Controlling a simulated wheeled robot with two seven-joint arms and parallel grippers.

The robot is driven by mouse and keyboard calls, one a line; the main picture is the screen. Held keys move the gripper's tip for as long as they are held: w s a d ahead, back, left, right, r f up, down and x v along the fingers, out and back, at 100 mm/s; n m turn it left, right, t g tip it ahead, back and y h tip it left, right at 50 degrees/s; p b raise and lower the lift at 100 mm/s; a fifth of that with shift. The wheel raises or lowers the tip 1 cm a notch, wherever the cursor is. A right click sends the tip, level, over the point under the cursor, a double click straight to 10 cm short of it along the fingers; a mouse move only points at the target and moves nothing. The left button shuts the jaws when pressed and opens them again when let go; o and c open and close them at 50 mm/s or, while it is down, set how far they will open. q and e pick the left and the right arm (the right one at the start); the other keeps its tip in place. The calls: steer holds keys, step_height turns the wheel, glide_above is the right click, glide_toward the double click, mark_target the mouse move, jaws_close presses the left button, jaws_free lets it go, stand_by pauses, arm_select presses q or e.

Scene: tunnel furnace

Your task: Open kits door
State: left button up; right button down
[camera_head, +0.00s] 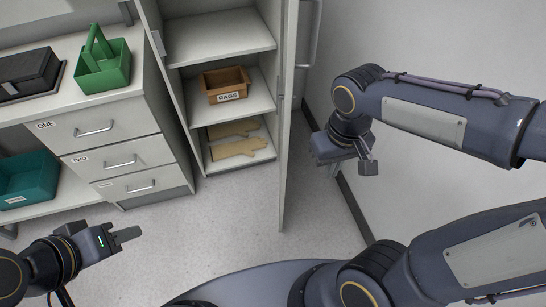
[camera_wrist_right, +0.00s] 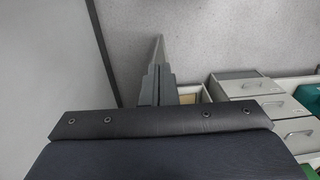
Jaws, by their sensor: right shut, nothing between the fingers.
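The tall grey cabinet (camera_head: 180,95) stands open in the head view, with its shelves exposed. Its right door (camera_head: 287,140) is swung outward toward me and seen nearly edge-on. A long bar handle (camera_head: 315,35) shows near the top, on the door's right side. My right gripper (camera_head: 368,166) is to the right of the door, apart from it, and its fingers are shut and empty. These fingers also show in the right wrist view (camera_wrist_right: 158,86). My left gripper (camera_head: 127,236) is low at the left, in front of the drawers; its finger gap cannot be made out.
The cabinet holds a brown RAGS box (camera_head: 226,85) and tan glove shapes (camera_head: 240,146). At left are a drawer unit (camera_head: 125,157), a green carrier (camera_head: 103,68), a black case (camera_head: 28,72) and a teal bin (camera_head: 27,178). A wall (camera_head: 455,40) bounds the right; floor (camera_head: 235,215) is clear ahead.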

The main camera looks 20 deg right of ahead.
steer(key=w+a+f+n+t+h+b, duration=0.1)
steer(key=w+a+f+n+h+b, duration=0.1)
steer(key=w+a+f+h+b, duration=0.4)
steer(key=w+a+f+n+t+h+b, duration=0.25)
steer(key=w+a+f+h, duration=0.25)
steer(key=w+f+h, duration=0.35)
steer(key=w+a+f+t+h+b, duration=0.25)
steer(key=a+f+t, duration=0.35)
steer(key=a, duration=0.3)
steer(key=s+d+f+p+x, duration=0.1)
steer(key=s+x, duration=0.1)
steer(key=x, duration=1.1)
steer(key=shift+s+d+n+y+p, duration=0.25)
steer(key=shift+d+n+y+p, duration=0.05)
steer(key=shift+n+y, duration=0.15)
steer(key=shift+r+g, duration=0.1)
steer(key=shift+g, duration=0.15)
